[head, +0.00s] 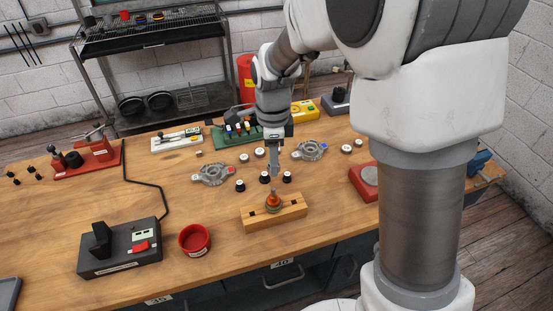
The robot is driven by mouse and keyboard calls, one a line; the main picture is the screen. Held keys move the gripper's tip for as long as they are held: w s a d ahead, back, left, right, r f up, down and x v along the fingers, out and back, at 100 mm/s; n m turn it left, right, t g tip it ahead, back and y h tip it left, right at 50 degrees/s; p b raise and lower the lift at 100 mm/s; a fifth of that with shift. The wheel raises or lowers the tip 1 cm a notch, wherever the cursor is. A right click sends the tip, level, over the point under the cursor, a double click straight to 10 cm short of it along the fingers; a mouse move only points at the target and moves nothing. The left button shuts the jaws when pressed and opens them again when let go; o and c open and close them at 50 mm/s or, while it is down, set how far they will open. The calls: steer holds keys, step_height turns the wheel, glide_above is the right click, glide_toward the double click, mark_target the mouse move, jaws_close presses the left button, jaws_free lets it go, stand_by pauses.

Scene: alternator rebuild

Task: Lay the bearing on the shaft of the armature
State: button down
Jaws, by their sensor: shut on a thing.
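The armature (273,202) stands upright in a wooden block (294,210) near the front edge of the bench, with an orange-copper body and a shaft pointing up. My gripper (274,172) points down just above and behind the armature, apart from it. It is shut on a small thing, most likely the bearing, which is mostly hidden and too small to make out.
Black round parts (240,186) stand behind the block. Grey housings lie left (212,173) and right (310,151) of my gripper. A red bowl (194,239) and a black device (120,247) are at front left. The left bench middle is mostly free.

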steer(key=shift+a+f, duration=0.15)
steer(key=shift+f+b, duration=1.95)
steer(key=shift+f, duration=0.4)
steer(key=shift+f+b, duration=0.75)
steer(key=shift+f, duration=0.45)
steer(key=shift+f, duration=0.3)
stand_by(0.6)
steer(key=shift+c, duration=2.2)
jaws_free()
steer(key=shift+r, duration=0.1)
